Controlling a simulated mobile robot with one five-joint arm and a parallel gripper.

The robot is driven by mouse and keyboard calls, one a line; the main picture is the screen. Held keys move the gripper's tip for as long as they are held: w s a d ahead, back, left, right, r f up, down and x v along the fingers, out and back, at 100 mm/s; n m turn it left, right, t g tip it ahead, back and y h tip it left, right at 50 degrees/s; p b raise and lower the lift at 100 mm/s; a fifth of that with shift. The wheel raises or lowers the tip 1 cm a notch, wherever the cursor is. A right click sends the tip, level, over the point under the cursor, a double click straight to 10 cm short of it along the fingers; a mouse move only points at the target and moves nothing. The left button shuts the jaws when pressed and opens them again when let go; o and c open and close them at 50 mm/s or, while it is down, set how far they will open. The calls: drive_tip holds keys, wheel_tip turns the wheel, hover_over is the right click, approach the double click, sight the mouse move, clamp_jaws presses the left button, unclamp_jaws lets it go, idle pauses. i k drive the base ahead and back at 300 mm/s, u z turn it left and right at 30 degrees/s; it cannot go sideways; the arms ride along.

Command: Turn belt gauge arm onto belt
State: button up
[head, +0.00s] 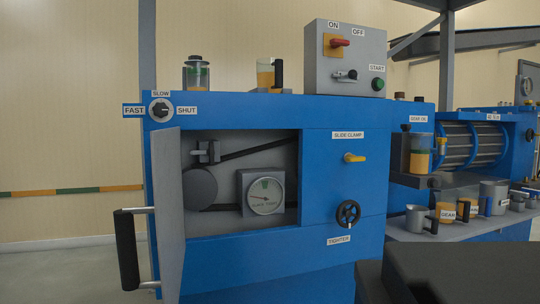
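The open compartment in the blue machine (320,225) shows a dark belt (258,147) running slanted up to the right from a grey round pulley (200,188). A small grey bracket (208,152) sits at the belt's upper left end; it may be the belt gauge arm, but I cannot tell. A square grey gauge (264,193) with a round white dial and a green patch stands below the upper belt run. Its label is too small to read surely. My gripper's fingers do not show; dark parts at the lower right look like my arm.
A grey door (168,215) with a black handle (126,248) stands open at the left. A yellow slide clamp lever (354,158) and a black tighter handwheel (348,214) are right of the opening. Cups (420,219) stand on a shelf at the right.

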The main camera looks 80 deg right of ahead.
sight(210, 152)
drive_tip(key=k, duration=1.05)
drive_tip(key=z, duration=1.65)
drive_tip(key=i, duration=1.05)
drive_tip(key=k, duration=0.75)
